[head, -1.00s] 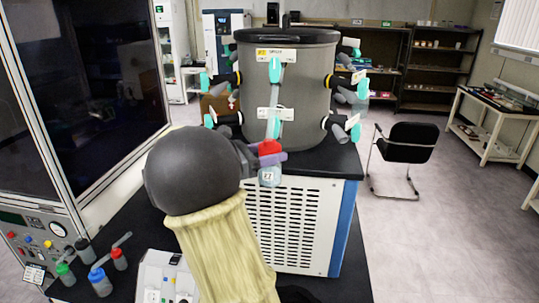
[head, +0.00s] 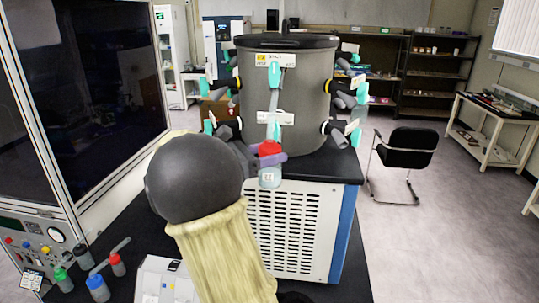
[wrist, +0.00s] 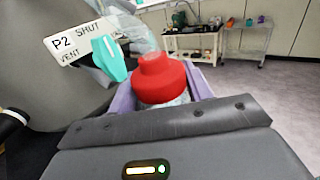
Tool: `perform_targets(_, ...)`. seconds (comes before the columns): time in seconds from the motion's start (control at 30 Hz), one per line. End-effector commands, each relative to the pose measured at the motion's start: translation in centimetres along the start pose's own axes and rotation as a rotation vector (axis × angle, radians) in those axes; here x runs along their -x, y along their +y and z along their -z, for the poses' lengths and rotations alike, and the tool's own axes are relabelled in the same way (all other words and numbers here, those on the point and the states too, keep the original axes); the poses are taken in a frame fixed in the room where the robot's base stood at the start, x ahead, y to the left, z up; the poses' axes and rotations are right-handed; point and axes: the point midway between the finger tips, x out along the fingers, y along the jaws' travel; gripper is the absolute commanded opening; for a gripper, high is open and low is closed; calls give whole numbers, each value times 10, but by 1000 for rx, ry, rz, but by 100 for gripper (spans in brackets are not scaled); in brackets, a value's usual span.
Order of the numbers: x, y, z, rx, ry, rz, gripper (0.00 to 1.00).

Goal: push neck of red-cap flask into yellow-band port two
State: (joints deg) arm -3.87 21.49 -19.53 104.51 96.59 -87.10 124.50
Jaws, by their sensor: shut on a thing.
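My gripper (head: 272,160) is shut on the flask, its purple fingers on either side below the red cap. The flask (head: 270,180) is clear with a small label and hangs upright in front of the dryer drum. Its red cap (head: 269,148) points up, and it also shows in the wrist view (wrist: 162,80). In the wrist view a white card reading P2, SHUT and VENT (wrist: 80,42) with a teal lever (wrist: 109,58) is on the drum beyond the cap.
The grey drum (head: 308,100) carries several black ports with teal levers around its sides. It stands on a white vented cabinet (head: 285,232). Small bottles (head: 97,287) stand on the black bench at lower left. A glass-fronted cabinet (head: 85,110) bounds the left.

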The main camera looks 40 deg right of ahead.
Motion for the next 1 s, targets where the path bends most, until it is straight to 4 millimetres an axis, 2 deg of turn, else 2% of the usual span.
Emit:
perform_targets(0.3, -3, 4, -6, -7, -4, 0, 9)
perform_targets(0.33, -3, 4, -6, -7, -4, -1, 52)
perform_targets(0.43, -3, 4, -6, -6, -3, -1, 71)
perform_targets(0.47, -3, 4, -6, -5, -3, -1, 75)
perform_targets(1.0, 2, 4, -2, -1, 0, -3, 75)
